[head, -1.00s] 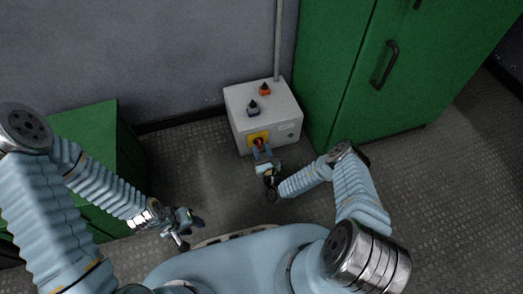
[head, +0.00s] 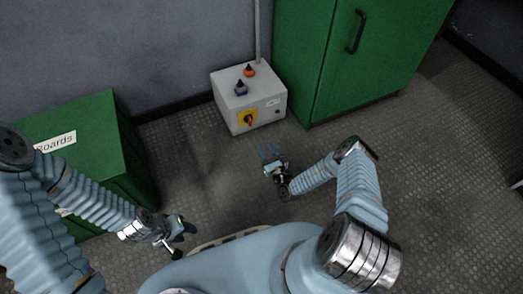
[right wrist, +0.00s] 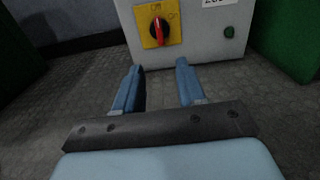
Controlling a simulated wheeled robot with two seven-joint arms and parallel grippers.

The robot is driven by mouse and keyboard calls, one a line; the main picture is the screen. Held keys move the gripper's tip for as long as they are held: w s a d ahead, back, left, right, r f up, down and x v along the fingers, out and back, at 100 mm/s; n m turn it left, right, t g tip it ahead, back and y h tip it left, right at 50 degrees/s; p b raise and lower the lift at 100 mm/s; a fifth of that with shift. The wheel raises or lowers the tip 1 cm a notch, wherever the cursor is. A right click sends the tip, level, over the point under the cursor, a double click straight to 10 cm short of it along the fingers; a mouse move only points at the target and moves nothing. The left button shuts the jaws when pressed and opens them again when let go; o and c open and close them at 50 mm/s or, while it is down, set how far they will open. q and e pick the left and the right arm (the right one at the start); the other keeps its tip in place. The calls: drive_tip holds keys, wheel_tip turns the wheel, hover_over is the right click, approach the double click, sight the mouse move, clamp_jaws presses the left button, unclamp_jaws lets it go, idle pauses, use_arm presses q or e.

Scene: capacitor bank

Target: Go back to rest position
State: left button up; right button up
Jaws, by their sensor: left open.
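My right gripper (head: 269,153) is open and empty in the head view, in front of the grey control box and apart from it. Its two blue fingers are spread in the right wrist view (right wrist: 157,75), with bare floor between them. The grey box (head: 262,101) has a yellow plate with a red rotary switch (head: 249,119) on its front. In the right wrist view the red handle (right wrist: 158,31) stands nearly upright, slightly tilted. My left gripper (head: 183,233) is at the lower left near my base, its fingers partly hidden by the angle.
A green cabinet (head: 345,65) with a black handle stands right of the box. A low green cabinet (head: 85,120) with a "boards" label stands at left, close to my left arm. Black and orange knobs (head: 249,71) top the box. The floor (head: 440,200) at right is clear.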

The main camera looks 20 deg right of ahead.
drive_tip(key=shift+s, duration=0.1)
idle(0.4)
drive_tip(key=s+a+r+n+g+y+p, duration=0.1)
drive_tip(key=s+a+r+n+g+y, duration=0.1)
drive_tip(key=a+n+y, duration=0.3)
drive_tip(key=s+a+r+n+g+y+p, duration=0.1)
drive_tip(key=a+r+g+y, duration=0.2)
drive_tip(key=a, duration=0.4)
drive_tip(key=s+a+r+n+g+y+p, duration=0.2)
drive_tip(key=s+a+r+n+g+y, duration=0.2)
drive_tip(key=s+a+n+g, duration=0.6)
drive_tip(key=s+d+r+n+g+h+p, duration=0.25)
drive_tip(key=s+n+h, duration=0.2)
drive_tip(key=s, duration=0.35)
drive_tip(key=s+d+r+n+g+h+p, duration=0.1)
drive_tip(key=s+d+n+g+h, duration=0.25)
drive_tip(key=s+n, duration=0.3)
drive_tip(key=w+d+r+n+t+h+p, duration=0.1)
drive_tip(key=d+r+n+t, duration=0.2)
drive_tip(key=r+n, duration=0.3)
drive_tip(key=shift+w+d+t, duration=0.2)
drive_tip(key=shift+t, duration=0.2)
